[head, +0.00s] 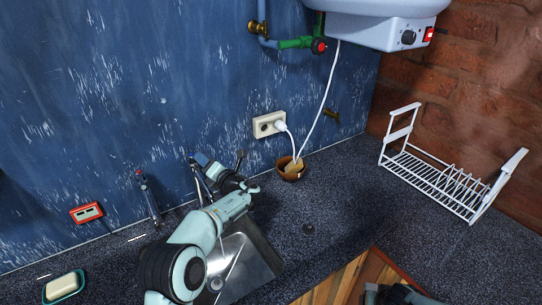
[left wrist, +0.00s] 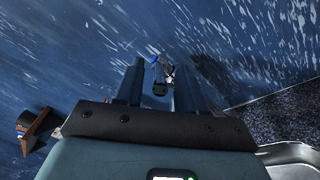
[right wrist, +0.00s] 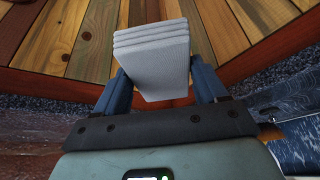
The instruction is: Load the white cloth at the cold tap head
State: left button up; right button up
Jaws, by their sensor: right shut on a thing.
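The white cloth (right wrist: 152,60) is a folded, layered block between the fingers of my right gripper (right wrist: 160,82), which is shut on it above the wooden surface. In the head view only part of my right arm shows at the bottom edge, and the cloth is hidden there. My left gripper (head: 207,167) is at the wall behind the sink. In the left wrist view its two fingers (left wrist: 157,88) are apart, with a small dark tap head with a blue mark (left wrist: 160,78) showing between or beyond them. I cannot tell whether they touch it.
The metal sink (head: 247,262) lies under my left arm. A white dish rack (head: 435,180) stands at right, a brown bowl (head: 291,174) by the wall socket (head: 268,124). A soap dish (head: 64,287) is at lower left. The counter between bowl and rack is clear.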

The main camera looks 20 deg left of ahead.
pick_arm(q)
grip_shut()
pick_arm(e)
jog(key=shift+s+f+b, duration=0.35)
jog(key=shift+f+b, duration=0.05)
jog(key=shift+f, duration=0.2)
pick_arm(q)
jog(key=shift+s+a+m+t+h, duration=0.2)
jog(key=shift+s+m+t+h, duration=0.25)
jog(key=shift+t, duration=0.25)
jog(key=shift+w, duration=0.15)
pick_arm(e)
jog(key=shift+w, duration=0.1)
pick_arm(q)
grip_release()
